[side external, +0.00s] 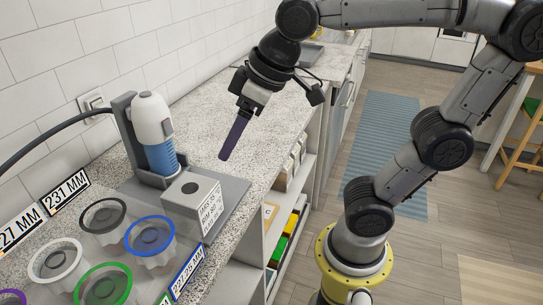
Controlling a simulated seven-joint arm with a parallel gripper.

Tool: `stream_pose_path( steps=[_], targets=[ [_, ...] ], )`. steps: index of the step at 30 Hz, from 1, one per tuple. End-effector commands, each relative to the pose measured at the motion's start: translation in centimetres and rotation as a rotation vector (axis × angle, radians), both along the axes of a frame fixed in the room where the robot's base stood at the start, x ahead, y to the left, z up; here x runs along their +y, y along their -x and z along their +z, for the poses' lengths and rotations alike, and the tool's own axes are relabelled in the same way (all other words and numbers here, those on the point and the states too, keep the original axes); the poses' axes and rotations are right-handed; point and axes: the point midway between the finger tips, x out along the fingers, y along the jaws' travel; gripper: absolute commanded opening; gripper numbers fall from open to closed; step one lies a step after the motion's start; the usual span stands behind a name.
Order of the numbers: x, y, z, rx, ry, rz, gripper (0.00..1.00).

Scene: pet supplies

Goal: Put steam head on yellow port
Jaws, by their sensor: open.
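A white and blue device (155,135), which looks like the steam head, stands upright in a grey holder (128,140) at the left of the counter. A dark hose runs to the holder from the left edge. Several round ports with coloured rims sit at lower left: black (103,215), blue (150,236), white (56,260), green (104,287) and part of a purple one (10,298). No yellow rim shows in this view. My gripper (226,156) is open and empty above the counter, to the right of the device and apart from it, fingers pointing down.
A grey block (192,205) with a hole and a printed label stands in front of the device. Size signs (66,190) stand by the ports. A wall socket (92,103) is behind.

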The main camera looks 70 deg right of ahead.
Motion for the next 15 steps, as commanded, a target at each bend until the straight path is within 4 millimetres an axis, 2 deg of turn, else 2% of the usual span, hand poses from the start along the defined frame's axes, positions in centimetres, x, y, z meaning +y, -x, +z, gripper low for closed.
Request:
stream_pose_path(
  steps=[1, 3, 6, 10, 15],
  targets=[
    [-1.8, 1.9, -1.2, -0.009, -0.001, -0.054, 0.65],
    [-3.5, 4.1, -2.7, -0.016, -0.001, -0.108, 0.65],
    [-4.9, 6.3, -4.7, -0.021, 0.0, -0.167, 0.65],
    [-5.6, 7.8, -6.1, -0.025, 0.001, -0.204, 0.65],
    [-5.7, 8.1, -6.4, -0.024, 0.001, -0.209, 0.65]
  ],
)
